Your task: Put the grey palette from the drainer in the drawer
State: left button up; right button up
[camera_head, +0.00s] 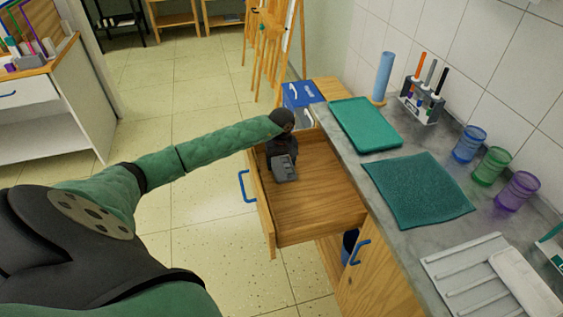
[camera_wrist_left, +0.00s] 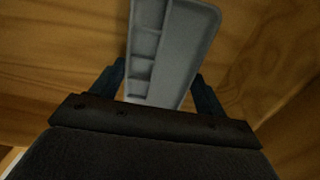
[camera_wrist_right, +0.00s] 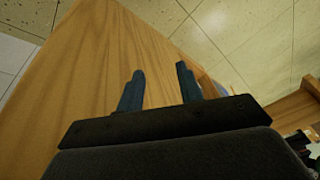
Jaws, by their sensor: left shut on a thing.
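The grey palette (camera_head: 284,169) is in the open wooden drawer (camera_head: 310,208), near its far left side. My left gripper (camera_head: 282,152) reaches into the drawer from above and is shut on the palette. In the left wrist view the palette (camera_wrist_left: 168,55), with its small compartments, stands out between the fingers (camera_wrist_left: 160,85) against the wood. Whether the palette touches the drawer bottom is hard to tell. The ribbed drainer (camera_head: 450,278) is on the counter at lower right. My right gripper (camera_wrist_right: 160,90) is open and empty beside a wooden surface (camera_wrist_right: 100,60).
A white piece (camera_head: 524,283) rests on the drainer. The counter also has a teal cloth (camera_head: 418,190), a teal tray (camera_head: 365,124), several coloured cups (camera_head: 491,166) and a marker holder (camera_head: 420,103). The drawer's front half is empty.

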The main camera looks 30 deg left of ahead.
aim_at(281, 167)
pick_arm(q)
jog(key=shift+f, duration=0.1)
jog(key=o, duration=1)
pick_arm(e)
jog(key=shift+a+f, duration=0.1)
jog(key=shift+f, duration=0.3)
pick_arm(q)
jog(key=shift+r, duration=0.35)
notch_tip(281, 167, up, 12)
jog(key=b, duration=0.2)
jog(key=shift+f, duration=0.2)
pick_arm(e)
jog(key=a+f, duration=0.2)
jog(key=shift+w+a+f+t+y, duration=0.25)
jog(key=shift+w+f+t+y, duration=0.05)
jog(key=shift+w+f+t, duration=0.1)
